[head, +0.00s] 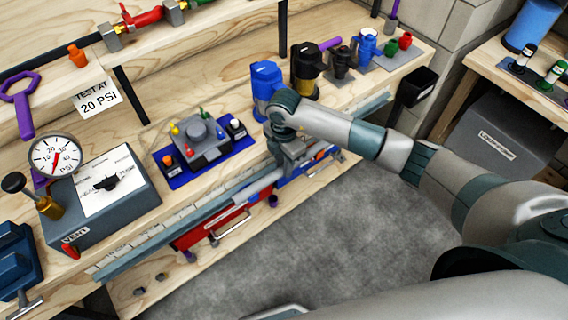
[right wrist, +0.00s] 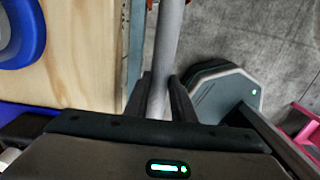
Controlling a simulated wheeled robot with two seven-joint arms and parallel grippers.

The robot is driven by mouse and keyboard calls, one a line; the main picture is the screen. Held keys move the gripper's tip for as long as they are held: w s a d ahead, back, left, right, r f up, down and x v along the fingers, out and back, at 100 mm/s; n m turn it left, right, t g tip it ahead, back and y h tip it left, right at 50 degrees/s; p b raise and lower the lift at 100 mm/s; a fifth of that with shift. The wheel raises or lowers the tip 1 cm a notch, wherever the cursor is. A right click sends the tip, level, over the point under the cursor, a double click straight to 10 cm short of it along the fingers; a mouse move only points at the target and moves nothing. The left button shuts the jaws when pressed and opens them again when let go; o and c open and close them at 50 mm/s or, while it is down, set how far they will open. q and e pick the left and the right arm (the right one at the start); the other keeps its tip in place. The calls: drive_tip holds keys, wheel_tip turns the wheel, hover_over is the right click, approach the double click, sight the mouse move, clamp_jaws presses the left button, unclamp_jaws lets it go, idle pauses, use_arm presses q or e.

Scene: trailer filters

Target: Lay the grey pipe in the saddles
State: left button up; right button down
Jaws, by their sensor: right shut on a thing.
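The grey pipe (head: 257,186) runs along the front edge of the bench in the head view, slanting from lower left to upper right. My right gripper (head: 291,163) is shut on it from above. In the right wrist view the pipe (right wrist: 168,50) passes between the two dark fingers (right wrist: 160,98) and runs to the top edge. Small orange bits show beside the pipe at the top of that view. I cannot make out the saddles clearly, or whether the pipe touches them. My left gripper is not in view.
A gauge box (head: 100,195), a blue tray with a grey fitting (head: 203,140) and several coloured valves stand on the bench.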

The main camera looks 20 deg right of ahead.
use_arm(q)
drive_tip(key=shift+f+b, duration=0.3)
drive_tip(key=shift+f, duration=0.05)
use_arm(e)
drive_tip(key=shift+d+f, duration=0.2)
drive_tip(key=shift+f, duration=0.3)
drive_tip(key=c, duration=1.4)
unclamp_jaws()
drive_tip(key=shift+c, duration=0.2)
drive_tip(key=shift+f, duration=0.1)
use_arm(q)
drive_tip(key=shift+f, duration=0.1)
use_arm(e)
drive_tip(key=shift+s, duration=0.1)
drive_tip(key=shift+a, duration=0.1)
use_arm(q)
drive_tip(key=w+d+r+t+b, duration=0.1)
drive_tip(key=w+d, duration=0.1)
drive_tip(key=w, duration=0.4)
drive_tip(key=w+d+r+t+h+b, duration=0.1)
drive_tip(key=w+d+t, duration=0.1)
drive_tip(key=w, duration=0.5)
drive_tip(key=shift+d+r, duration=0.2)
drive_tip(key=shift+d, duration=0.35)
use_arm(e)
wheel_tip(320, 180, up, 18)
drive_tip(key=shift+d, duration=0.2)
